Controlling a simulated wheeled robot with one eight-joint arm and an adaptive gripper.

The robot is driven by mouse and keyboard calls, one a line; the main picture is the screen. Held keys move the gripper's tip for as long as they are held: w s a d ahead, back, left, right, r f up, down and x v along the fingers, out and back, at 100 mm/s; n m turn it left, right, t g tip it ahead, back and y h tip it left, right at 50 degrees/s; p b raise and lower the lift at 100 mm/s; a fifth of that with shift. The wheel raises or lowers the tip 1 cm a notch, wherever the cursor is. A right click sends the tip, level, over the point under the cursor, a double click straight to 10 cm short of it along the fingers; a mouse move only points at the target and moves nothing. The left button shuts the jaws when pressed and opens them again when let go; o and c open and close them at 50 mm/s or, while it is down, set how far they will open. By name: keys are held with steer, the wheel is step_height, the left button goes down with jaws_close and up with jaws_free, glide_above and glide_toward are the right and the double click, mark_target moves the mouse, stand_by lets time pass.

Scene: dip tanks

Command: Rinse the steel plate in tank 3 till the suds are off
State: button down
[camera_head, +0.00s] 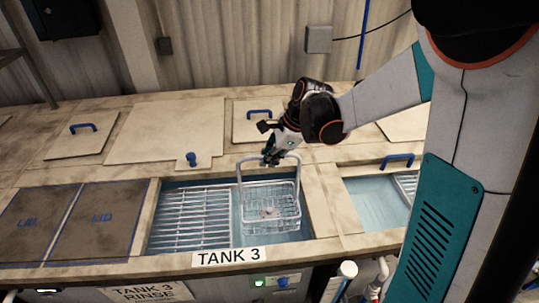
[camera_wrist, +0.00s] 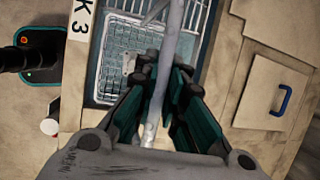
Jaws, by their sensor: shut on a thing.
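My gripper (camera_head: 271,158) is shut on the arched handle (camera_head: 240,176) of a wire basket (camera_head: 284,205). In the wrist view my gripper (camera_wrist: 164,72) has the grey handle bar (camera_wrist: 168,48) between its teal fingers. The basket is at the right part of tank 3 (camera_head: 170,184), beside a slatted rack (camera_head: 190,220). Its lower part looks to be within the tank opening; I cannot tell how deep it is in the water. A small pale piece (camera_head: 269,212), perhaps the steel plate, lies in the basket. Whether suds are on it is too small to tell.
Dark lids (camera_head: 98,218) cover the tank to the left. Another open tank (camera_head: 375,203) with water lies to the right. A blue knob (camera_head: 191,159) stands at tank 3's back edge.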

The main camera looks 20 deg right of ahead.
step_height(320, 180, down, 21)
steer(key=b, duration=1.7)
steer(key=shift+s+d+b, duration=0.15)
steer(key=shift+d+b, duration=0.05)
steer(key=shift+d, duration=0.45)
steer(key=shift+s+d+b, duration=0.15)
steer(key=shift+d, duration=0.45)
steer(key=shift+w+a, duration=0.25)
steer(key=shift+a, duration=0.95)
steer(key=shift+w+a, duration=0.25)
steer(key=shift+a, duration=0.95)
steer(key=shift+s+d+b, duration=0.2)
steer(key=shift+d+b, duration=0.15)
steer(key=shift+d, duration=0.7)
